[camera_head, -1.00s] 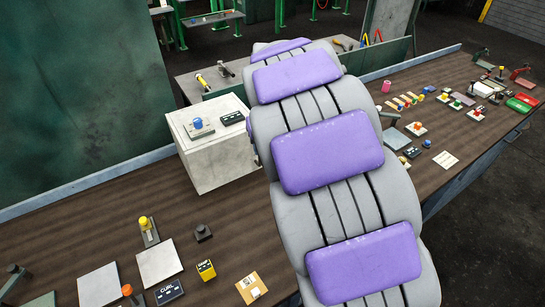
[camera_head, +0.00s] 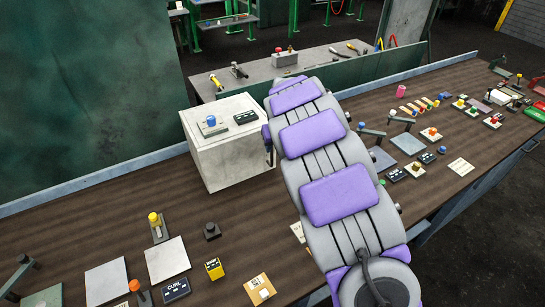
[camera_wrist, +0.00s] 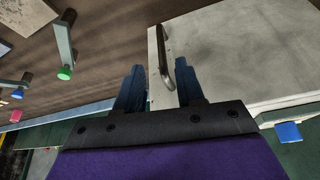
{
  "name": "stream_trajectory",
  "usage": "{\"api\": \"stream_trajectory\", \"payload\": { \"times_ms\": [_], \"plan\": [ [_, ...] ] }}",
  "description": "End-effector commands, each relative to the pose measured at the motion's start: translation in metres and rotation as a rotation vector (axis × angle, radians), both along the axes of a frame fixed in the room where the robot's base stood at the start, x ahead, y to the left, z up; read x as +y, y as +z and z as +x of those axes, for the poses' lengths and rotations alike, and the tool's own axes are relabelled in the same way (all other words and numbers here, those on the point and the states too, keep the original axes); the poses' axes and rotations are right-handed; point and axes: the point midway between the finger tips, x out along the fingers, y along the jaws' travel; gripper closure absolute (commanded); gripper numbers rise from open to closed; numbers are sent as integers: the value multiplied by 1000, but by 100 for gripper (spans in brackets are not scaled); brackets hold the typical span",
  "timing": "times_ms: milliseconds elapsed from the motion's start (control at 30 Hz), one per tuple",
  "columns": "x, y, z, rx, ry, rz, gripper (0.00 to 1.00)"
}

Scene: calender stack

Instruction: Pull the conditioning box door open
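The conditioning box (camera_head: 225,165) is a pale grey block on the brown bench, left of my arm in the head view. In the wrist view its pale face (camera_wrist: 240,50) fills the upper right, with a dark bar handle (camera_wrist: 162,52) along its left edge. My gripper (camera_wrist: 158,68) is open, one blue-grey finger on each side of the handle's near end as seen. Both fingers appear apart from the handle; depth is hard to judge.
A blue knob (camera_head: 212,120) and a dark label (camera_head: 245,117) are on the box top. Several small parts and plates lie on the bench (camera_head: 110,215) at left front and at right. A green panel (camera_head: 85,90) stands behind the bench. A rear table (camera_head: 330,62) holds tools.

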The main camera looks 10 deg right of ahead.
Motion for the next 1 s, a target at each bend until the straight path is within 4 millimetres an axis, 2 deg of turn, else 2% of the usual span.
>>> {"api": "stream_trajectory", "payload": {
  "times_ms": [100, 400, 600, 867, 1000],
  "plan": [
    [1, -26, 9, 3, 0, 1, 62],
    [2, -68, 28, -1, -1, 0, 62],
    [4, -77, 32, -1, 0, 0, 62],
    [4, -78, 32, -2, 0, 0, 62],
    [4, -78, 32, -2, 0, 0, 74]
  ]
}}
